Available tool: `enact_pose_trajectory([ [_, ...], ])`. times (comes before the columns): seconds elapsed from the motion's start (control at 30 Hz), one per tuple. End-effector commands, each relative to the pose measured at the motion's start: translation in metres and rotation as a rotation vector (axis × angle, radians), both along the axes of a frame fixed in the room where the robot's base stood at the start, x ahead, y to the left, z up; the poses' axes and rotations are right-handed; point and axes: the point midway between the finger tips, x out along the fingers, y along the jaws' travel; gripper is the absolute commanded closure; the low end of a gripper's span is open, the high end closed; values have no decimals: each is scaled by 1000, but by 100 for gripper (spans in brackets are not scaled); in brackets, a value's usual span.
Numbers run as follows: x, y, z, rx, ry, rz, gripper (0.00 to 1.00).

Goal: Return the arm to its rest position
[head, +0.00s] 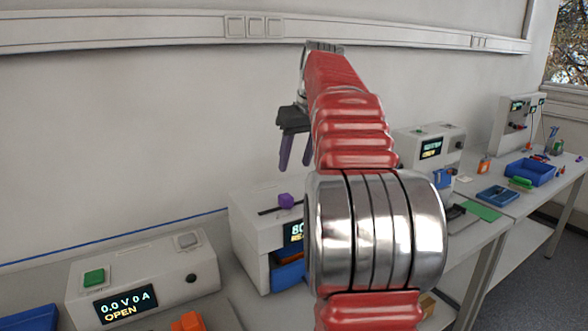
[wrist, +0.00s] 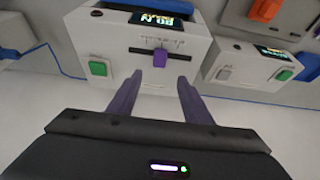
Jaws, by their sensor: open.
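My red and silver arm rises through the middle of the head view and bends over at the top. My gripper (head: 296,150) hangs from it, in the air above the bench and near the wall, with two purple fingers pointing down. In the wrist view my gripper (wrist: 160,88) shows its fingers spread apart with nothing between them. Beyond the fingertips is a white device with a purple slider knob (wrist: 138,57), which also shows in the head view (head: 286,200). The fingers appear apart from the knob.
A cycler box (head: 140,280) reading "0.0 V 0 A OPEN" stands at lower left. An orange object (head: 190,321) lies in front of it. A blue drawer (head: 288,274) shows in the middle device. A blue bin (head: 530,172) and a green mat (head: 481,210) are at right.

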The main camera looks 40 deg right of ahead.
Motion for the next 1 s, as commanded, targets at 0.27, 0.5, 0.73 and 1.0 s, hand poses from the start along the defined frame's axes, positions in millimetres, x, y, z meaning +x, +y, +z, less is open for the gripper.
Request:
enact_pose_trajectory([
  [0.27,-1,0,2,0,0,0,55],
  [0.5,-1,0,2,0,0,0,55],
  [0.73,0,-1,2,3,-6,-19,55],
  [1.0,3,-12,-31,28,-6,-137,55],
])
